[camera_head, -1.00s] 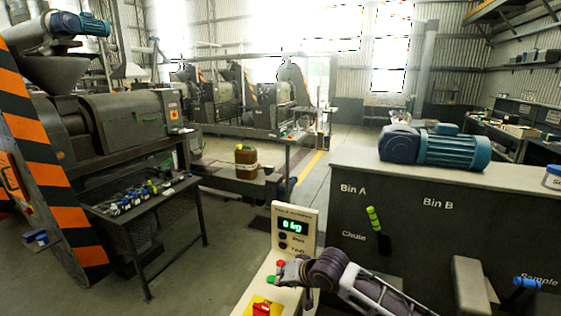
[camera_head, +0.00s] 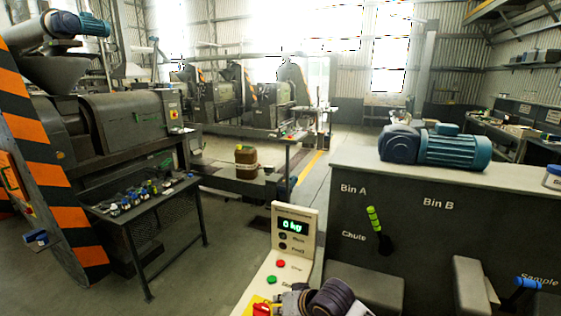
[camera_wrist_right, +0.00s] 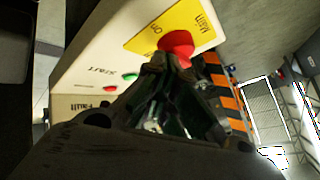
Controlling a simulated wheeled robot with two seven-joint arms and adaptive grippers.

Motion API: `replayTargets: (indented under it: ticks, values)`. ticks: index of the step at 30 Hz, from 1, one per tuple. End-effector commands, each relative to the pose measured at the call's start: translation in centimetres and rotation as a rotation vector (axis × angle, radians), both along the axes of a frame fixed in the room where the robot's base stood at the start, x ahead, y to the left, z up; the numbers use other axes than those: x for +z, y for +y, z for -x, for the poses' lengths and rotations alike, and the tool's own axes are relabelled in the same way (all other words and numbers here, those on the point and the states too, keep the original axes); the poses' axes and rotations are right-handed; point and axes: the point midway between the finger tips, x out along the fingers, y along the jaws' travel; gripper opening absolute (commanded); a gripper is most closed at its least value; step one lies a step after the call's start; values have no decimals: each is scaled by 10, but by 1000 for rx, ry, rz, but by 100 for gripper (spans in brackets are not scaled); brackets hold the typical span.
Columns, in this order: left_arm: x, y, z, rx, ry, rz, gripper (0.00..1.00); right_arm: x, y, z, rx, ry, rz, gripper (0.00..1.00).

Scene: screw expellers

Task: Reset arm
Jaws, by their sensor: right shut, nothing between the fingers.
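My right gripper (camera_head: 290,303) is low at the bottom edge of the head view, over the near part of the cream control panel (camera_head: 262,270). In the right wrist view its fingers (camera_wrist_right: 165,66) are shut, with their tips by the red main switch knob (camera_wrist_right: 177,47) on a yellow plate. I cannot tell whether they touch it. The red knob (camera_head: 262,309) shows partly in the head view, beside the gripper. A red button (camera_head: 281,263) and a green button (camera_head: 272,280) are uncovered above it. The panel display (camera_head: 293,226) reads 0 kg. My left gripper is not in view.
A dark bin cabinet (camera_head: 400,205) with a blue motor (camera_head: 435,147) on top stands to the right. It carries a green-handled lever (camera_head: 374,220). A dark parts table (camera_head: 150,205) stands left, with open floor between.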

Motion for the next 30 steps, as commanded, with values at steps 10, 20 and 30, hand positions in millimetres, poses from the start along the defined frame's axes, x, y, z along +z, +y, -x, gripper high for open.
replayTargets:
  ticks: [10, 20, 30]
  values:
    - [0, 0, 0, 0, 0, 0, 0, -15, -22, 34, 11, -7, 63, 0]
    - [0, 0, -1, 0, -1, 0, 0, -31, -58, 65, 0, 6, 146, 0]
    - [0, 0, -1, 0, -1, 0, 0, -52, -107, 103, -24, 53, 253, 0]
